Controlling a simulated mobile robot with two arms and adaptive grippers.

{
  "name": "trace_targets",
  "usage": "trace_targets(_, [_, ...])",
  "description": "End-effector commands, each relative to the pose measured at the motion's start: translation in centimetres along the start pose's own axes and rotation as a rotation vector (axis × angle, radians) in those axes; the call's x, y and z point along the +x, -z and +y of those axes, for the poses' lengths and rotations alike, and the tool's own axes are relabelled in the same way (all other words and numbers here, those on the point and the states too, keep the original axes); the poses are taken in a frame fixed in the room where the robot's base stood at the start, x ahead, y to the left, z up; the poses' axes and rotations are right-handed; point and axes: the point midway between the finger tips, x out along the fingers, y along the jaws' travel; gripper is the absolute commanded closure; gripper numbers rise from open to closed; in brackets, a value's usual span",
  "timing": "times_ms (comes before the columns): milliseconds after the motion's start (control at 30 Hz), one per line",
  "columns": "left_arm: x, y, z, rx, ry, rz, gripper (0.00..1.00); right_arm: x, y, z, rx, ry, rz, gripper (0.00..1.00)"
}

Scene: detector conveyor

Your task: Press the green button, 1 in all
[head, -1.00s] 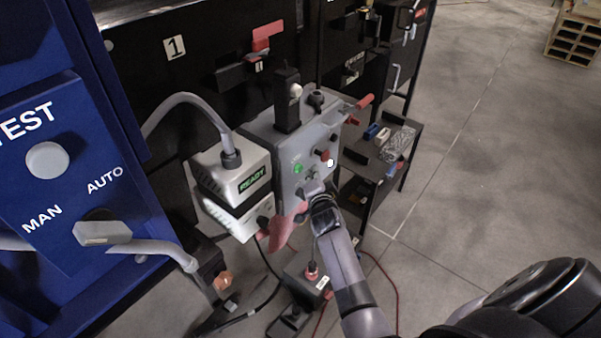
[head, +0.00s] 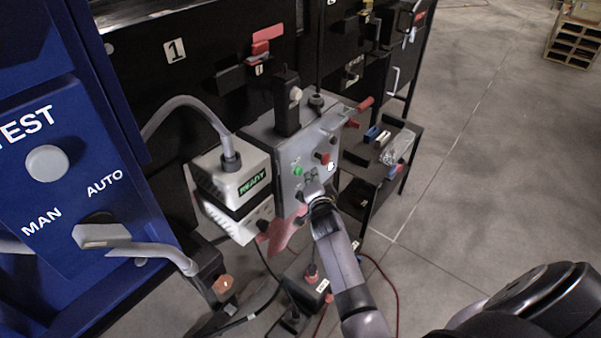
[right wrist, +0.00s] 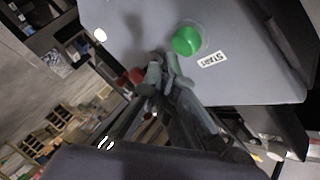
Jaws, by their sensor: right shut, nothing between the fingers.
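The green button (head: 297,170) sits on the front face of a grey control box (head: 287,200) in the middle of the head view. In the right wrist view the round green button (right wrist: 186,41) is large, beside a white START label. My right gripper (head: 311,181) is shut and empty, just below and right of the button in the head view. In the right wrist view its fingertips (right wrist: 164,70) are close to the button, with a small gap in the picture; contact cannot be told. My left gripper is not in view.
A red knob (head: 322,158) is on the same face, right of the button. A white READY unit (head: 228,180) stands left of the box. A blue TEST panel (head: 75,190) fills the left. A black shelf (head: 362,171) holds small items. Open floor lies right.

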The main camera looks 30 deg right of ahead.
Motion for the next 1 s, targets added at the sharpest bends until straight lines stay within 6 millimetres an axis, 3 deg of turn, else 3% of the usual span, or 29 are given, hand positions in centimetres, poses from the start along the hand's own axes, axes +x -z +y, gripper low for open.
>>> trace_targets(1000, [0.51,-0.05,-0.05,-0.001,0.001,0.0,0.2,0.6,-0.43,-0.44,0.0,0.0,0.0,1.0])
